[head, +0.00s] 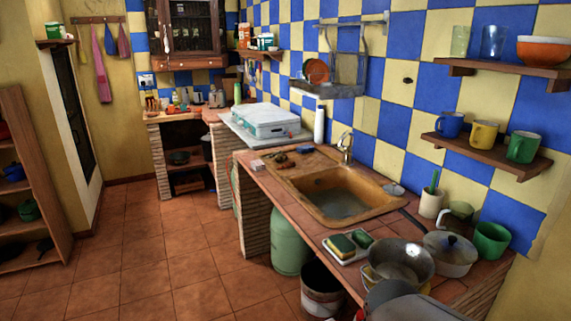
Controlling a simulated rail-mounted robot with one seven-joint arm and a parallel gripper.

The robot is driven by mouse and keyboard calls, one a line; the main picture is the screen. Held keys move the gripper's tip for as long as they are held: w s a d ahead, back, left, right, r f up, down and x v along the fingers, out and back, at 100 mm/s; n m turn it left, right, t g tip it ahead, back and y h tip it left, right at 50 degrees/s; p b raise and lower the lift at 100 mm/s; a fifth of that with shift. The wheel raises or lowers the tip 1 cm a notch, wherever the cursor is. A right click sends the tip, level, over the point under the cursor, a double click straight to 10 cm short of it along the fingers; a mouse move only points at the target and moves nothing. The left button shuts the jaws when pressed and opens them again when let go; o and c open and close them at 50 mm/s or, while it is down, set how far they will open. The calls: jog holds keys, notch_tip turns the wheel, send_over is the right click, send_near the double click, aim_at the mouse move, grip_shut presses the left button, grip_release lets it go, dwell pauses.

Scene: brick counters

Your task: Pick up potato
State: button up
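I cannot make out a potato for certain. Several small brown and dark items (282,160) lie on the drainboard left of the brown sink (318,196), too small to tell whether one is a potato. A small pale pinkish block (258,165) lies on the counter to their left. My gripper is not in view. A grey rounded shape cuts into the bottom edge at the right; I cannot tell what it is.
The tiled counter (312,229) holds a sponge tray (346,253), a metal pot (400,262), a lidded pan (450,251) and a green cup (490,241). Mugs stand on a wall shelf (488,154). A bucket (321,290) and green gas bottle (288,248) stand below. The left floor is clear.

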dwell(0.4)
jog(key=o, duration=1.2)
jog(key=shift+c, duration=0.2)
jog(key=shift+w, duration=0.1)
